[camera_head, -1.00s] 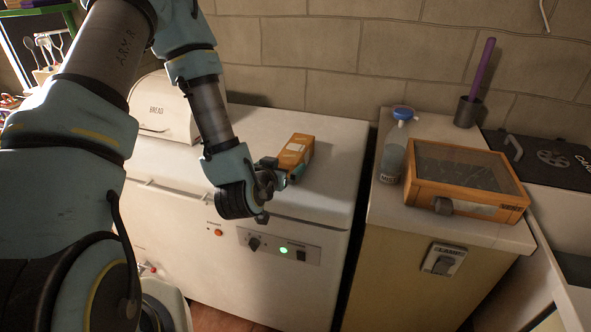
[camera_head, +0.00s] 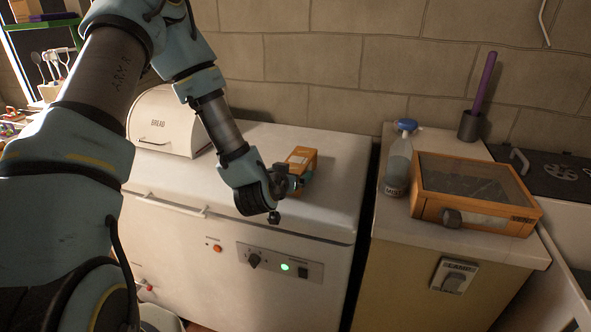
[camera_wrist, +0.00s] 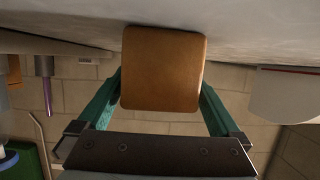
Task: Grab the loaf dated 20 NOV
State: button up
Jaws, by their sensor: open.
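An orange-brown block-shaped loaf (camera_head: 302,156) with a pale label on top lies on the white chest freezer's lid. I cannot read a date on it. My gripper (camera_head: 300,180) is low over the lid at the loaf's near end. In the wrist view, the loaf's plain brown end (camera_wrist: 163,68) is between the two green fingers of my gripper (camera_wrist: 162,88). The fingers are spread, one on each side of it. I cannot tell whether either finger touches it.
The white freezer (camera_head: 330,205) has a cream bread bin (camera_head: 165,122) at its back left. On the counter to the right stand a blue-capped bottle (camera_head: 398,165), a wooden glass-topped case (camera_head: 475,190) and a dark pot (camera_head: 471,125) with a purple stick. A block wall is behind.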

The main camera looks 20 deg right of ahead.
jog(key=shift+w+d+f, duration=0.15)
jog(key=shift+w+d, duration=0.05)
jog(key=shift+d, duration=0.05)
jog(key=shift+c, duration=0.2)
jog(key=c, duration=1.2)
jog(key=shift+c, duration=0.2)
